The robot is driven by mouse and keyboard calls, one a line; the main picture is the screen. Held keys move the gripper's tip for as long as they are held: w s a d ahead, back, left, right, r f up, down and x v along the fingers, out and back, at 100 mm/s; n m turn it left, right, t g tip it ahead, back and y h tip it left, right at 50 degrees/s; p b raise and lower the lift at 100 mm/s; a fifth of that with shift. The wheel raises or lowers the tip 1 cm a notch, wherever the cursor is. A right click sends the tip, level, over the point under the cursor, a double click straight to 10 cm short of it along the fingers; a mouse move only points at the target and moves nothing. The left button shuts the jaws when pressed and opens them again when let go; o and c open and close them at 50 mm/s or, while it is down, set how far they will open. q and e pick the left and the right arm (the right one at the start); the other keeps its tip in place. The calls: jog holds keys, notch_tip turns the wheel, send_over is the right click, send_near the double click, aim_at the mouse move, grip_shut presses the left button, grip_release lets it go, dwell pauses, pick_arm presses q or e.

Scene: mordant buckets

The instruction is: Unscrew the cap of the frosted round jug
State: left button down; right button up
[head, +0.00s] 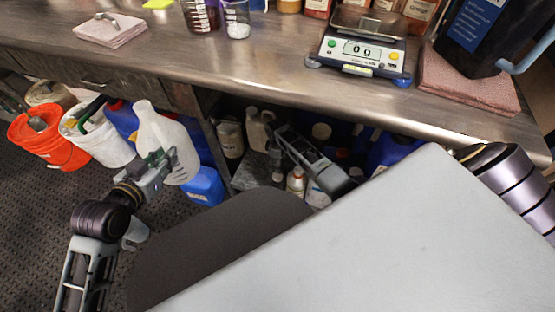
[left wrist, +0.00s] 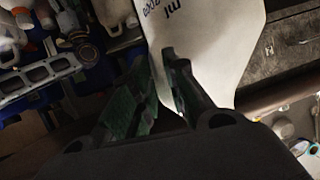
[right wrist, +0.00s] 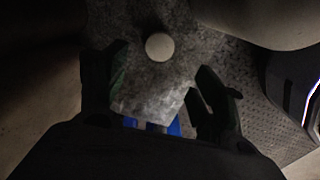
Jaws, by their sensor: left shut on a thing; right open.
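My left gripper (head: 162,164) is shut on a white, frosted-looking jug (head: 160,132), holding it at its side in front of the counter. In the left wrist view the jug (left wrist: 212,45) has dark printed lettering and lies between and beyond the fingers. I cannot make out a cap on it. My right gripper (right wrist: 160,88) is open, with its arm reaching under the counter. A round pale disc (right wrist: 160,46), perhaps a cap, shows beyond its fingertips, apart from them, over a grey mottled surface. I cannot tell which vessel the disc belongs to.
An orange bucket (head: 40,138) and a white bucket (head: 96,136) stand on the floor at left. Several containers crowd the dark space under the counter. The counter (head: 230,60) bears a scale (head: 360,50) and a pink cloth stack (head: 110,30). Its front edge overhangs my right forearm.

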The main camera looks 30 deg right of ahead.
jog(key=shift+a, duration=0.1)
dwell(0.6)
jog(key=s+a+r+m+t+y, duration=0.1)
jog(key=s+a+r+m+t, duration=0.15)
jog(key=s+a+r, duration=0.7)
jog(key=s+a+r+m+t+y, duration=0.1)
jog(key=s+a+r+m, duration=0.1)
jog(key=s, duration=0.5)
jog(key=s+a+r+m+t, duration=0.1)
jog(key=s+a+r+m, duration=0.1)
jog(key=s+a, duration=0.3)
jog(key=shift+s+r+y, duration=0.4)
jog(key=shift+s+r, duration=0.3)
jog(key=shift+s, duration=0.15)
dwell(0.3)
